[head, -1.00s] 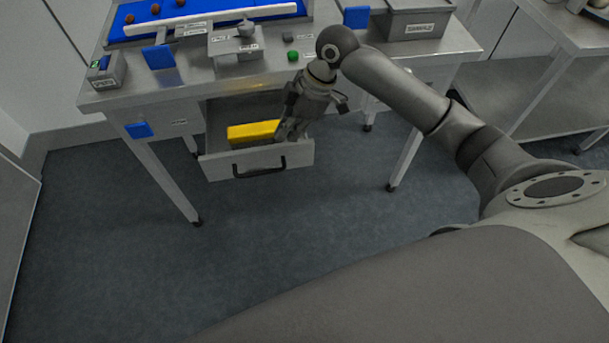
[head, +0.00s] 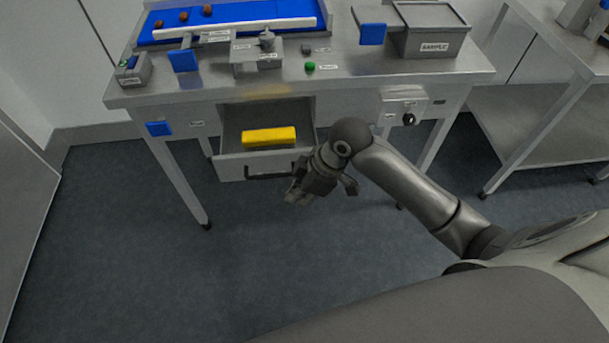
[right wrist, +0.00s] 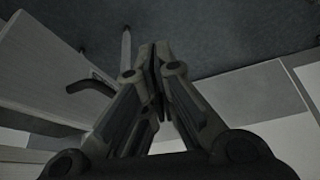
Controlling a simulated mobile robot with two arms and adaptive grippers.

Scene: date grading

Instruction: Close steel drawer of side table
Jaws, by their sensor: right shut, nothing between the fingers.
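The steel drawer (head: 232,166) of the side table (head: 350,88) stands open in the head view, with a yellow block (head: 269,137) inside it. Its dark bar handle (head: 262,176) is on the front face, and the right end is partly covered by my right gripper. My right gripper (head: 297,197) is shut and empty, in front of the drawer near its right end. In the right wrist view the shut fingers (right wrist: 158,50) are at the middle, with the drawer front and its dark handle (right wrist: 92,83) to the left. My left gripper is not in view.
On the table top are a blue conveyor (head: 235,14) with several brown dates, a grey box labelled SAMPLE (head: 432,40) and a green button (head: 310,66). A second steel table (head: 540,105) stands at the right. The floor in front of the drawer is clear.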

